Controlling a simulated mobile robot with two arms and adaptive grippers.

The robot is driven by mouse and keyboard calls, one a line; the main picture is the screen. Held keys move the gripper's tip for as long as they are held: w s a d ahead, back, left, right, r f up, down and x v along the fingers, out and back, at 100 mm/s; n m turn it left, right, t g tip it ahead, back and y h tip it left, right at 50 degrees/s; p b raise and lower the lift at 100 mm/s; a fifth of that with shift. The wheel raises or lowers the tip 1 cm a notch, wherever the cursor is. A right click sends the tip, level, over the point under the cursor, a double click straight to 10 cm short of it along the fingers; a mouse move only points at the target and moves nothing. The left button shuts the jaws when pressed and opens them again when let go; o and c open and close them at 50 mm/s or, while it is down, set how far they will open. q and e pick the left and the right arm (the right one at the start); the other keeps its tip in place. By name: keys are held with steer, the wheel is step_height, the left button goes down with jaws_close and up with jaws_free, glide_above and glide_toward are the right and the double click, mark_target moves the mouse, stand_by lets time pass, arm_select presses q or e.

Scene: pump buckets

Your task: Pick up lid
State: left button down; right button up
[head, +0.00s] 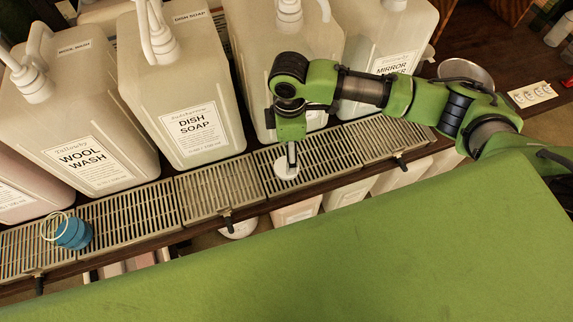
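A small round white disc, which looks like the lid (286,168), is at the slatted metal drip tray in front of the bottles. My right arm comes in from the right, and its gripper (292,157) points down with its fingertips at the lid. The fingers show edge-on as one dark narrow shape over the lid, so I cannot tell whether they grip it. My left gripper is out of view.
Large pump bottles stand behind the tray: wool wash (85,125), dish soap (185,95) and mirror (385,40), with another behind my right gripper. A metal bowl (466,72) and a white label card (532,94) are at the right. The tray (135,212) between jar and lid is clear.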

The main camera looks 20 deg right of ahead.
step_height(320, 180, down, 3)
steer(key=shift+f, duration=0.2)
steer(key=shift+f+p, duration=0.45)
steer(key=shift+f, duration=0.15)
step_height(320, 180, down, 4)
steer(key=shift+w+f+p, duration=0.15)
steer(key=shift+p, duration=0.35)
steer(key=c, duration=0.8)
